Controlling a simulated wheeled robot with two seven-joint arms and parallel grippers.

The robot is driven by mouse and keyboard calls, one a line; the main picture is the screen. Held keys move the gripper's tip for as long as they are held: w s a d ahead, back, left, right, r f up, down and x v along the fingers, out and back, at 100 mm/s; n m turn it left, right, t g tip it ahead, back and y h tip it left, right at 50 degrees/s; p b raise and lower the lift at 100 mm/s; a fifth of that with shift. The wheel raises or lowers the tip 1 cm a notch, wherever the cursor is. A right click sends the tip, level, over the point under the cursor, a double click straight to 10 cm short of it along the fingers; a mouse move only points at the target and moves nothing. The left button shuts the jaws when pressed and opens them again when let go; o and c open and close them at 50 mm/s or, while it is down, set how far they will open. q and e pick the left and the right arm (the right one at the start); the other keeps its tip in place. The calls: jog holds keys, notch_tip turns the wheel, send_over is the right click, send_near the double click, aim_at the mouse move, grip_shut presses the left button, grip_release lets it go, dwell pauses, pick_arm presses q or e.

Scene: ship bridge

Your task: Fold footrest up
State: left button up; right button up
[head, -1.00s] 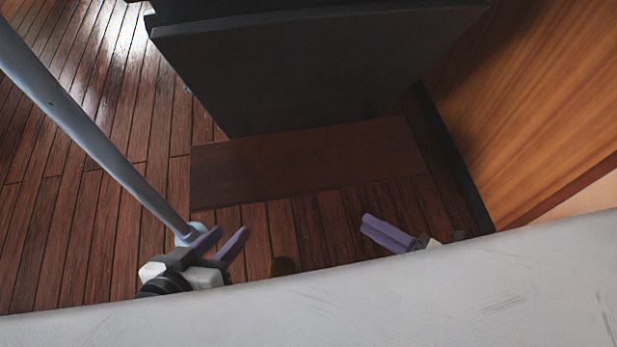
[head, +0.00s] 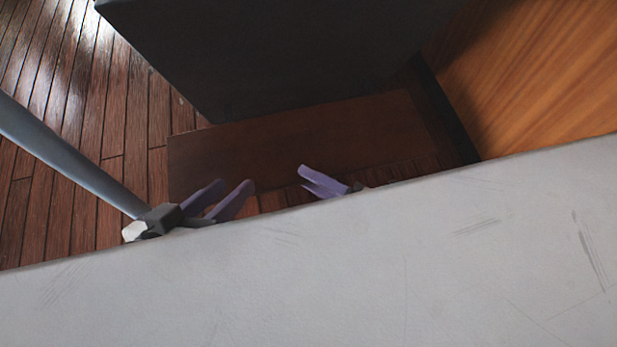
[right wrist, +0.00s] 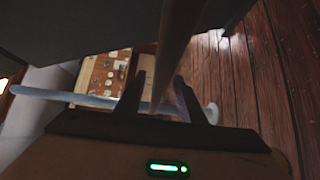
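The footrest seems to be the flat brown board (head: 300,145), seen low in front of a dark panel in the head view. In the right wrist view a narrow brown strip (right wrist: 178,40), likely its edge, runs between the fingers. My right gripper (head: 302,174) is at the board's near edge, fingers parted; the right wrist view also shows them apart (right wrist: 165,95), with a gap on each side of the strip. Contact cannot be told. My left gripper (head: 232,184) is open and empty near the board's near left corner. A pale surface hides the wrists' lower parts.
A large dark panel (head: 280,60) rises behind the board. An orange wooden wall (head: 540,80) stands at the right. Plank floor (head: 90,110) is clear at the left.

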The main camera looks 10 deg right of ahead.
jog(key=shift+w+a, duration=0.3)
jog(key=shift+w, duration=0.05)
grip_shut()
